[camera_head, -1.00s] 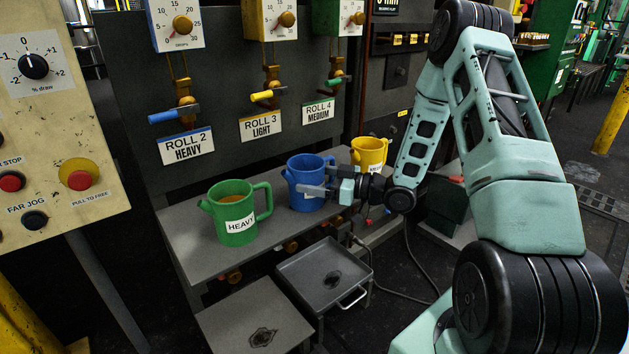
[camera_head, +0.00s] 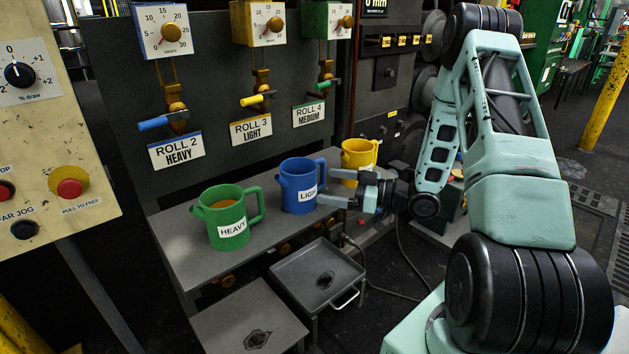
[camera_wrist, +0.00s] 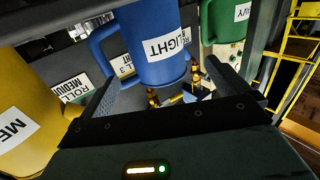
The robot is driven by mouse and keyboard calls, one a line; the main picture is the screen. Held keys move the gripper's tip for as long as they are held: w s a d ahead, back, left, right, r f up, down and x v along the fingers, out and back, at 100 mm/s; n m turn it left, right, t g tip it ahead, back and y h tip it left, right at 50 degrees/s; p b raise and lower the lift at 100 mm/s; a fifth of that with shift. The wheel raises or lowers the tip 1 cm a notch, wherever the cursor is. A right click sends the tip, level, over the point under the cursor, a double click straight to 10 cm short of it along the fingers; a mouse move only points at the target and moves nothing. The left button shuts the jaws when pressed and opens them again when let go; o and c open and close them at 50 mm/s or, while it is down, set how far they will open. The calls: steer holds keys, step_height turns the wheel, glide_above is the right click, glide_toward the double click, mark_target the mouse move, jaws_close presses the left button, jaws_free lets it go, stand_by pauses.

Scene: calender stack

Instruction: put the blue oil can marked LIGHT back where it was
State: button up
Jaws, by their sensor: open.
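The blue oil can (camera_head: 296,187), labelled LIGHT, stands upright on the grey shelf (camera_head: 187,264) below the ROLL 3 LIGHT plate (camera_head: 251,130). It stands between the green can marked HEAVY (camera_head: 228,218) and the yellow can (camera_head: 357,155), whose label is mostly hidden in the head view. My gripper (camera_head: 326,187) is open and empty at the blue can's right side, its fingers pointing at it. In the wrist view the blue can (camera_wrist: 155,50) shows ahead between the spread fingers (camera_wrist: 168,75). I cannot tell whether a fingertip touches it.
The yellow can (camera_wrist: 20,115) is close beside my gripper in the wrist view. A grey tray with a handle (camera_head: 318,275) stands lower, in front of the shelf. Valves and dials line the dark panel behind. A control box (camera_head: 50,120) is at the left.

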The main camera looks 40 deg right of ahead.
steer(key=shift+v, duration=2.3)
steer(key=shift+s, duration=0.1)
